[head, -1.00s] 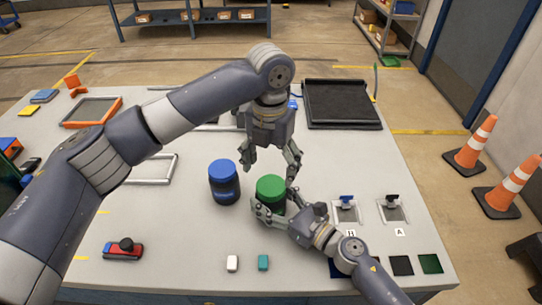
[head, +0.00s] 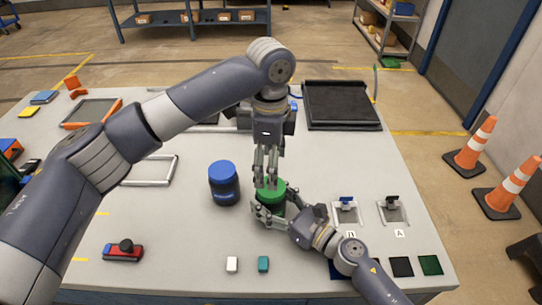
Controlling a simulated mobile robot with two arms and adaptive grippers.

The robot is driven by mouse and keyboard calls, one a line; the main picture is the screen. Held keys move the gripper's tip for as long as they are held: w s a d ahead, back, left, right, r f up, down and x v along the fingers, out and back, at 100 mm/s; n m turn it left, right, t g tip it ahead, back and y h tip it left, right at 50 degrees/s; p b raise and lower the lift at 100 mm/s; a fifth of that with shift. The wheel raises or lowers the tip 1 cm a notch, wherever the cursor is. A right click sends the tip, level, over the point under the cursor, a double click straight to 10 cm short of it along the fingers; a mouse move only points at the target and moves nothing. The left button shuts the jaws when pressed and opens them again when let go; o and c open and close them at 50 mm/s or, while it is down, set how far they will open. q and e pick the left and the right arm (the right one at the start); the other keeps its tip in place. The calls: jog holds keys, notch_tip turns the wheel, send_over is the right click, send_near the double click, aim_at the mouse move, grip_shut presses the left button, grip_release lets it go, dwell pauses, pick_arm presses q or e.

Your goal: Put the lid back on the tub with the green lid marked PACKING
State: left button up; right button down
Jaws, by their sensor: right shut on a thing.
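The tub with the green lid (head: 277,187) stands in the middle of the table. The green lid sits at the tub's top; whether it is fully seated cannot be told, and no PACKING marking can be read. My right gripper (head: 268,209) is shut around the tub from the front right and hides most of its body. My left gripper (head: 266,183) points down from above, its fingertips at the green lid and partly covering it. Its fingers look close together from this side, so their opening cannot be judged.
A dark tub with a blue lid (head: 223,183) stands just left of the green one. Stands marked B and A (head: 393,211) are to the right. A black tray (head: 341,104) lies behind.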

aim_at(271, 201)
pick_arm(q)
jog(key=n, duration=0.5)
jog(key=shift+r+n, duration=0.2)
jog(key=shift+n, duration=0.1)
jog(key=n, duration=0.3)
jog(key=shift+r, duration=0.1)
jog(key=n, duration=0.5)
jog(key=shift+r, duration=0.15)
jog(key=n, duration=0.4)
jog(key=shift+r, duration=0.1)
jog(key=n, duration=0.3)
jog(key=shift+n, duration=0.3)
jog(key=n, duration=0.5)
jog(key=shift+r, duration=0.2)
jog(key=n, duration=0.7)
jog(key=shift+r, duration=0.2)
jog(key=shift+f, duration=4.05)
